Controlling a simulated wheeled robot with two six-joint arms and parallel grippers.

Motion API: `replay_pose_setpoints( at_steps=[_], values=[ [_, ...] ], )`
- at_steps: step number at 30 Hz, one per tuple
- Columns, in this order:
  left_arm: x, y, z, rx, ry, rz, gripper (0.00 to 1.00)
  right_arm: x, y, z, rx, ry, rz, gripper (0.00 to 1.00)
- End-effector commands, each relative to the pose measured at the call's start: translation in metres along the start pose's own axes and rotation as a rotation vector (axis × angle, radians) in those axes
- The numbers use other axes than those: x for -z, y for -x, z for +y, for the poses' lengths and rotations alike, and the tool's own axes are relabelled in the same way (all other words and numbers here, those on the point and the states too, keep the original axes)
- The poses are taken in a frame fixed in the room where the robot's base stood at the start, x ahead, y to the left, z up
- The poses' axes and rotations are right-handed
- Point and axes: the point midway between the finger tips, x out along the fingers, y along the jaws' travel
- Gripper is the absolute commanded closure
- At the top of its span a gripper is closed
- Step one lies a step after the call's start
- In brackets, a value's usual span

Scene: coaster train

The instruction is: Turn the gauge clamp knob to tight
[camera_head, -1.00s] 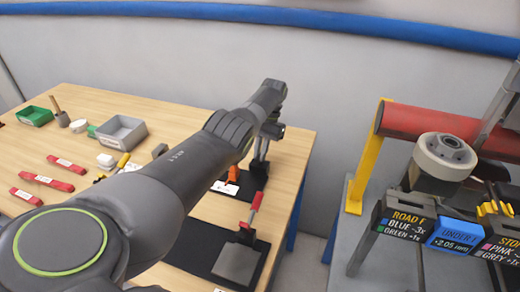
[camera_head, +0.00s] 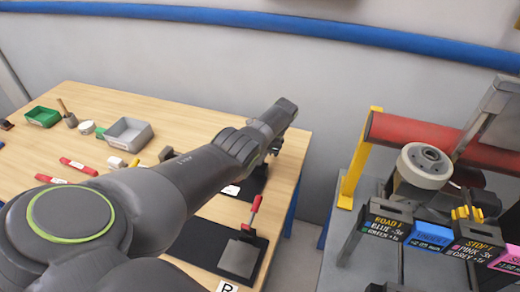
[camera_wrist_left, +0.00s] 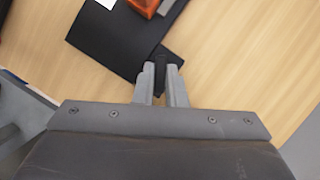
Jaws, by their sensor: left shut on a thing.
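My left gripper (camera_wrist_left: 161,82) is in the left wrist view, its two grey fingers close together on a small dark piece (camera_wrist_left: 161,62). That piece could be the clamp knob, but its shape and any marking are hidden. A black base plate (camera_wrist_left: 115,40) lies beyond the fingers on the wood table. An orange part (camera_wrist_left: 145,5) shows at the top edge. In the head view my left arm covers most of this spot; a black base (camera_head: 258,180) shows beside the wrist, with the fingertips hidden. My right gripper is not in view.
A red-handled clamp on a dark mat (camera_head: 258,262) stands nearer on the table (camera_head: 95,95). Grey (camera_head: 130,134) and green (camera_head: 43,117) bins and red bars (camera_head: 78,166) lie left. A second bench with a red roller (camera_head: 405,132) and label blocks stands right, across a gap.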

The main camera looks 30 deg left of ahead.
Motion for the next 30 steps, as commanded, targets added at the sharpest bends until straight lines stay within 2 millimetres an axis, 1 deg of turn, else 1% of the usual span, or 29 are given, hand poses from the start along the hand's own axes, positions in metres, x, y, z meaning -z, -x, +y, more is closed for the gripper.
replay_pose_setpoints(
  at_steps=[1, 7, 24, 25, 29, 30],
  values=[
    [-0.0009, 0.0048, -0.0006, 0.012, -0.020, 0.003, 1.00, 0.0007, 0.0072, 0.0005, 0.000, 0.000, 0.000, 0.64],
    [-0.0003, 0.0030, -0.0005, 0.037, -0.081, 0.003, 1.00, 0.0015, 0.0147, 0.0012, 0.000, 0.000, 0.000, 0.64],
    [0.0005, 0.0016, -0.0005, 0.048, -0.105, 0.003, 1.00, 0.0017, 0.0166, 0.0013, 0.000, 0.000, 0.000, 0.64],
    [0.0005, 0.0016, -0.0005, 0.048, -0.105, 0.003, 0.85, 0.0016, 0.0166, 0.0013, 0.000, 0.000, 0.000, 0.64],
    [0.0003, 0.0011, -0.0002, 0.047, -0.105, 0.002, 0.68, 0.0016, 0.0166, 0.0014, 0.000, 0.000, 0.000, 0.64],
    [0.0002, 0.0009, -0.0001, 0.046, -0.105, 0.002, 0.67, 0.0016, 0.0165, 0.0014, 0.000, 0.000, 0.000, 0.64]
  ],
)
